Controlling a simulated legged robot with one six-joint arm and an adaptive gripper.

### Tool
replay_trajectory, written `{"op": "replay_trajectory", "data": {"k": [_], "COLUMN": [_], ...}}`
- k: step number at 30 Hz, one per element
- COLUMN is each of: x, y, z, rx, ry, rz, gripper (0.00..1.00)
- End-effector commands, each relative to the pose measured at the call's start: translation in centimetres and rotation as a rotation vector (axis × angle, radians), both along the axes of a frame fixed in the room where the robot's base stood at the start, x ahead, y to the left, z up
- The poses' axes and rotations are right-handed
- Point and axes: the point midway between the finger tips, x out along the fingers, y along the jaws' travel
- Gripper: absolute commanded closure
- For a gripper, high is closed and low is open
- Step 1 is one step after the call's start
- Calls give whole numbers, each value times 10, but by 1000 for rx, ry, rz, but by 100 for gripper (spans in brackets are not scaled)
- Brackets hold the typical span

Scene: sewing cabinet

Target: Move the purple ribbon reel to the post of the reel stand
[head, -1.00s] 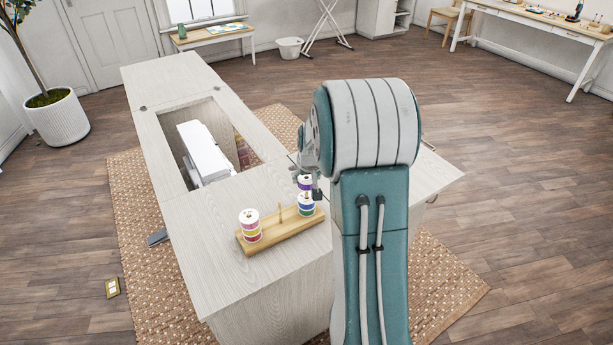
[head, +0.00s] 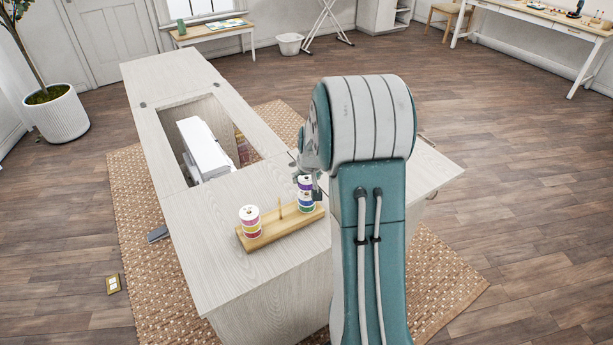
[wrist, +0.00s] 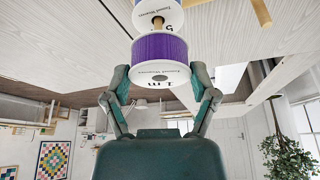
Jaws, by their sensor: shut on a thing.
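The purple ribbon reel (wrist: 160,50) is between the fingers of my gripper (wrist: 160,88), which is shut on it. In the head view, the purple reel (head: 305,182) is above another reel (head: 306,204) at the right end of the wooden reel stand (head: 268,240). The wrist view, upside down, shows a wooden post tip (wrist: 158,20) in the hole of this lower reel; I cannot tell whether the post enters the purple reel. A bare post (head: 282,209) stands mid-stand. My gripper in the head view (head: 306,188) is partly hidden by my arm.
The cabinet top left of the stand is clear.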

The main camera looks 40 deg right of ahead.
Motion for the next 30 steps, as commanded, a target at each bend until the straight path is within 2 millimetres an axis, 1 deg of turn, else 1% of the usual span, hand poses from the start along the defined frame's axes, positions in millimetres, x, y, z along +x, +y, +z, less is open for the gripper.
{"op": "replay_trajectory", "data": {"k": [30], "x": [0], "y": [0], "z": [-22], "rx": [1], "ry": [2], "rz": [0], "gripper": [62]}}
